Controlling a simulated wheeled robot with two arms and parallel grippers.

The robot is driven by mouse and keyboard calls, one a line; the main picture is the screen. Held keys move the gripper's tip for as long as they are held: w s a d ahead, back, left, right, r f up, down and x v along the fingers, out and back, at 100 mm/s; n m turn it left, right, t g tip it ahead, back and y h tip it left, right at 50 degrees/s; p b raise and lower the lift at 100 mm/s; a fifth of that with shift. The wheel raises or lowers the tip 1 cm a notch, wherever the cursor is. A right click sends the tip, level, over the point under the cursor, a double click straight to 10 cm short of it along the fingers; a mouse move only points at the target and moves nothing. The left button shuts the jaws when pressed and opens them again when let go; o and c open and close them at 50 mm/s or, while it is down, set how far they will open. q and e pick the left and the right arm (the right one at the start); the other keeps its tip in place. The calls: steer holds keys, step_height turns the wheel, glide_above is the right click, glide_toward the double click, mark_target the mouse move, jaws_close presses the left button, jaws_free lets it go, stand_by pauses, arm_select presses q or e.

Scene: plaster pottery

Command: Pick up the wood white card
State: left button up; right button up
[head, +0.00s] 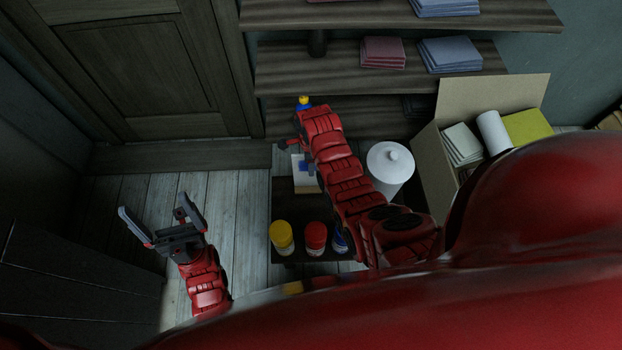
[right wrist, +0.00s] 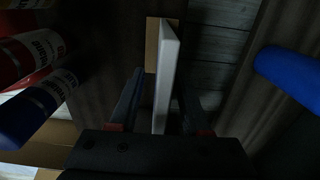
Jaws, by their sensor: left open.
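The wood white card shows in the right wrist view as a thin white slab (right wrist: 165,80) seen edge-on, with a wood-brown part (right wrist: 151,45) beside it. In the head view a pale card with a blue patch (head: 301,184) shows at the dark low table, partly hidden by my right arm. My right gripper (right wrist: 160,98) has a finger on either side of the white slab; whether both fingers press on it is too dark to tell. My left gripper (head: 152,208) is open and empty above the floor at the left.
A yellow-lidded jar (head: 281,236) and a red-lidded jar (head: 315,238) stand at the low table's front. A white lidded container (head: 390,163) and an open cardboard box (head: 432,165) are to the right. Shelves (head: 400,75) rise behind. Wooden floor (head: 235,215) is clear beside my left gripper.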

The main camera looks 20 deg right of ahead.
jaws_close()
stand_by(1.3)
